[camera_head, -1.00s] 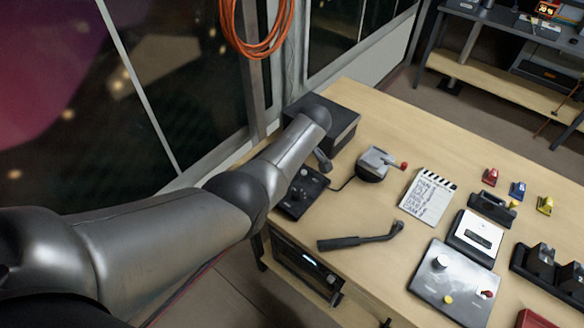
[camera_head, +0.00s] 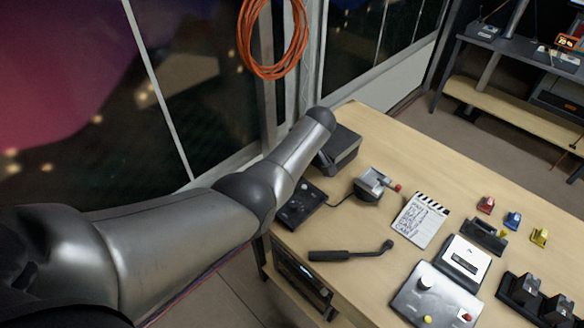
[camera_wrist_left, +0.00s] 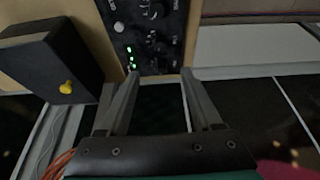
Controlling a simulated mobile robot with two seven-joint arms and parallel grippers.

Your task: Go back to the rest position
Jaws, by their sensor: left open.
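My left arm comes in from the left in the head view and reaches over the far left part of the wooden table (camera_head: 420,165). Its gripper is hidden behind the forearm there. In the left wrist view my left gripper (camera_wrist_left: 160,78) shows two fingers spread apart with nothing between them. Beyond the fingertips is a dark panel (camera_wrist_left: 148,25) with knobs and green lights. My right gripper is in neither view.
A black box (camera_head: 343,150) stands at the table's back left corner. Near it are a joystick panel (camera_head: 300,203), a lever device (camera_head: 372,185), a clapperboard (camera_head: 420,220) and a black handle (camera_head: 350,252). An orange cable coil (camera_head: 272,40) hangs at the window.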

